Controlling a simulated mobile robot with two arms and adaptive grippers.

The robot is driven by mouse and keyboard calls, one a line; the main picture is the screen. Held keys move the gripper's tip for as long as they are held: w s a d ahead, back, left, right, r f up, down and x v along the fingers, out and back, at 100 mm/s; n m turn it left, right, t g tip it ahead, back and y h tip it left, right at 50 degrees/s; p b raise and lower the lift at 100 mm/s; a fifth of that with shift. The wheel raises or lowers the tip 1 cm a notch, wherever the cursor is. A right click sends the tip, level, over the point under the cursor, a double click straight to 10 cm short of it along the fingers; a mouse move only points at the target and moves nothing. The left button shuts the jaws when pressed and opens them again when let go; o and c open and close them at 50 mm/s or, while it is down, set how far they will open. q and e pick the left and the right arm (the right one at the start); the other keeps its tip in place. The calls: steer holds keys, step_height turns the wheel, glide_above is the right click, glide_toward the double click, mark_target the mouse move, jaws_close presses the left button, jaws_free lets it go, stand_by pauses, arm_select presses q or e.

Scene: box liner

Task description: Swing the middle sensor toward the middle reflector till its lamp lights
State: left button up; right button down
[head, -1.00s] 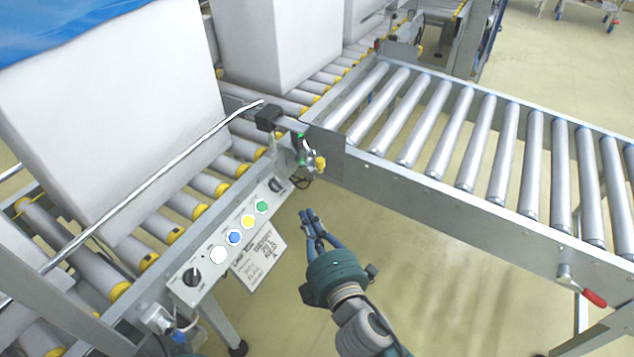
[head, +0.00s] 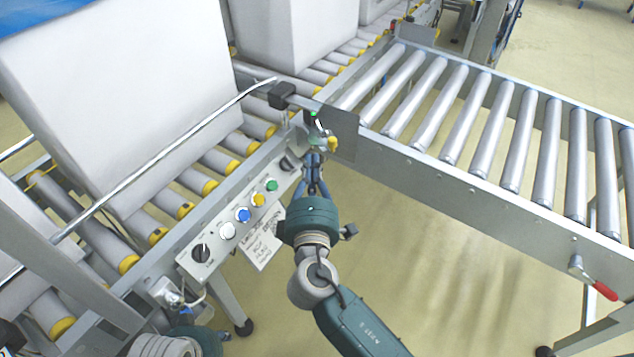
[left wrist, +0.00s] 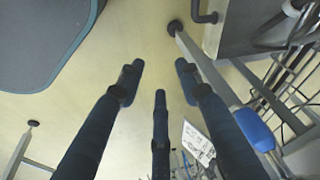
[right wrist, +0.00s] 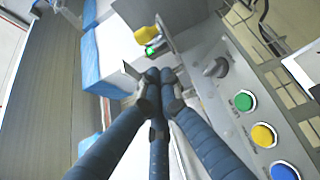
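A small sensor assembly with a yellow part (head: 332,143) sits on the conveyor's side rail at the near corner of the roller junction. It also shows in the right wrist view, with its yellow part (right wrist: 147,36) above a small bright green spot (right wrist: 151,51). I cannot tell which lamp that spot is. My right gripper (head: 315,158) points up at the assembly from just below. In the right wrist view its fingertips (right wrist: 160,74) are together, close below the green spot; contact is unclear. My left gripper (left wrist: 158,72) is open and empty above the floor. I cannot make out the reflector.
A control panel (head: 222,252) with a knob and several coloured buttons lies left of my right gripper. A black box (head: 282,95) and a pale rod stand beside the large white carton (head: 120,110). A roller conveyor (head: 470,130) runs right; open floor lies below it.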

arm_select(q)
steer(key=shift+w+f, duration=0.1)
arm_select(e)
steer(key=shift+w+d, duration=1.4)
steer(key=shift+d, duration=0.05)
steer(key=shift+w+d, duration=0.25)
steer(key=shift+d, duration=0.25)
steer(key=shift+s+f, duration=0.1)
steer(key=shift+s, duration=0.2)
arm_select(q)
steer(key=shift+a+f, duration=0.2)
steer(key=shift+f, duration=0.05)
arm_select(e)
glide_toward(329, 145)
steer(key=s, duration=0.5)
steer(key=shift+d, duration=0.1)
